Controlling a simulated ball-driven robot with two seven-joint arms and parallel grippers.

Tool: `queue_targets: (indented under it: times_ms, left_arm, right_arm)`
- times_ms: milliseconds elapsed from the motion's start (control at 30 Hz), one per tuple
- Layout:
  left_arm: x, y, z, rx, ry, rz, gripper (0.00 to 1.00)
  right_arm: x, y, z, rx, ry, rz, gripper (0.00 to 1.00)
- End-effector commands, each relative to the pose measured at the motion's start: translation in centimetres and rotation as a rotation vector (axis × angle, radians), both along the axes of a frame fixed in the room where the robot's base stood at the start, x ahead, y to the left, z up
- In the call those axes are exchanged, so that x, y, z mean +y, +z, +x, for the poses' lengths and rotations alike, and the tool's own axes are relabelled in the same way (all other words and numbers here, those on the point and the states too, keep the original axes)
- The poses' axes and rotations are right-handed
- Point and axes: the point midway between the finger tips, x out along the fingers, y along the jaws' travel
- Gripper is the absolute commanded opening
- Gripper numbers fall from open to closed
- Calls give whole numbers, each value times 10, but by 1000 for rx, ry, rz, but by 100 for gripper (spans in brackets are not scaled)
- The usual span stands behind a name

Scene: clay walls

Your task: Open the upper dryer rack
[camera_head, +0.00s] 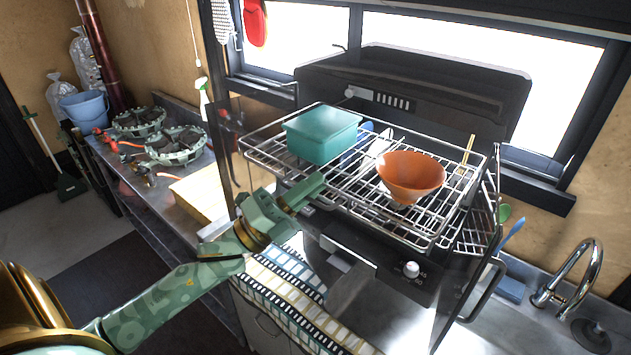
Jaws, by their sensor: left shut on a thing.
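The upper dryer rack (352,190) is a silver wire grid at the top of a black dish dryer (345,250). It carries a teal box (322,138) at the left and an orange bowl (410,175) at the right. My left gripper (312,190) reaches in from the lower left and is shut on the rack's front wire, left of the bowl. The green fingers hide the exact contact. A lower rack (475,228) shows partly beneath at the right. My right gripper is out of view.
The dryer's dark lid (430,85) is raised behind the rack. A faucet (575,275) and a blue sponge (510,290) are at the right. A patterned towel (290,290) hangs in front. Gas burners (175,145) stand on the left counter.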

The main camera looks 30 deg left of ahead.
Motion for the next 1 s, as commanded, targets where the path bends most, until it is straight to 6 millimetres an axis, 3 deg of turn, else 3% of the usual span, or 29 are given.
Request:
queue_targets:
  times_ms: [400, 467, 767, 1000]
  left_arm:
    - [0, 1, -2, -2, -2, -1, 0]
    - [0, 1, -2, -2, -2, -1, 16]
    - [1, -1, -3, 0, -1, -1, 16]
    - [18, -24, -29, 6, 1, -1, 16]
  right_arm:
    - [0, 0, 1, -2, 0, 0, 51]
    - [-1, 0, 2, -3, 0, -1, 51]
    - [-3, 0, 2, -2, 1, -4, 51]
    - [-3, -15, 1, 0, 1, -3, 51]
